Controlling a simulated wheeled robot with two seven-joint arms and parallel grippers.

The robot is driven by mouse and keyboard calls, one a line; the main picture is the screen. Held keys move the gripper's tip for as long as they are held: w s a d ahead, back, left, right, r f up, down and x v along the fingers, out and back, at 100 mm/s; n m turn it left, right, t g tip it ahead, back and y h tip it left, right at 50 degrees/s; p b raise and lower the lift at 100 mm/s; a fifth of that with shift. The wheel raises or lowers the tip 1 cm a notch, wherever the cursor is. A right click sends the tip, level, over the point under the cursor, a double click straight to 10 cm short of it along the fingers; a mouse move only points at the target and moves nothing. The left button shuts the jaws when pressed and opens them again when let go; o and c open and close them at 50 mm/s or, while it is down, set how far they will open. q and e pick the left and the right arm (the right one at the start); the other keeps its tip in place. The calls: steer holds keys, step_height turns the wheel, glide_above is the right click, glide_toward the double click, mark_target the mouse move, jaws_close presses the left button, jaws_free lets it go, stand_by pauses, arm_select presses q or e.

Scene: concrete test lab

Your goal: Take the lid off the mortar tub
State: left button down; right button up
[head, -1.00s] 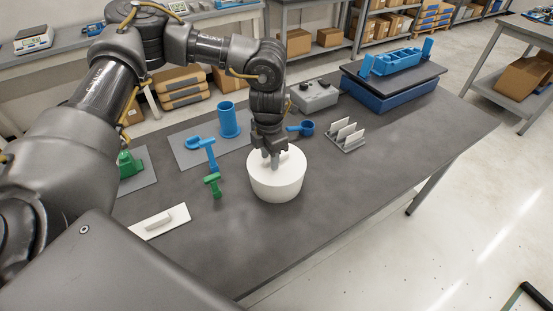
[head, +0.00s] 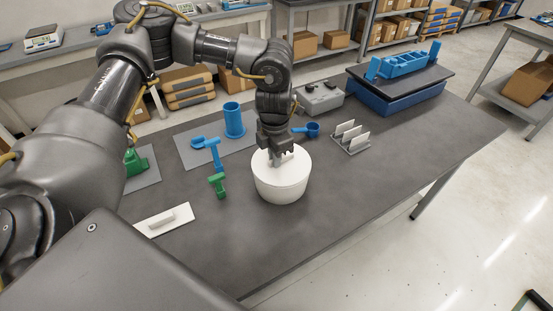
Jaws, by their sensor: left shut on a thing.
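The mortar tub (head: 282,186) is a round white tub standing upright on the dark grey table. Its white lid (head: 296,163) sits on top, and I see no clear gap between lid and tub. My left gripper (head: 277,160) points down over the tub and is shut on the lid's handle at the middle of the lid. The fingers hide most of the handle. My right gripper is not in view.
A blue scoop (head: 312,130) and a grey rack with white plates (head: 350,137) stand behind and right. Green (head: 217,184) and blue (head: 213,150) tools, a blue cylinder (head: 234,120) and a white float (head: 163,219) lie left. The table's front right is clear.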

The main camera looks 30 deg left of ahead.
arm_select(q)
steer(key=shift+r, duration=0.35)
steer(key=s+d+r+b, duration=0.4)
steer(key=d+r+b, duration=0.1)
steer(key=d+r, duration=0.6)
steer(key=shift+d+r, duration=0.4)
steer(key=shift+d, duration=0.85)
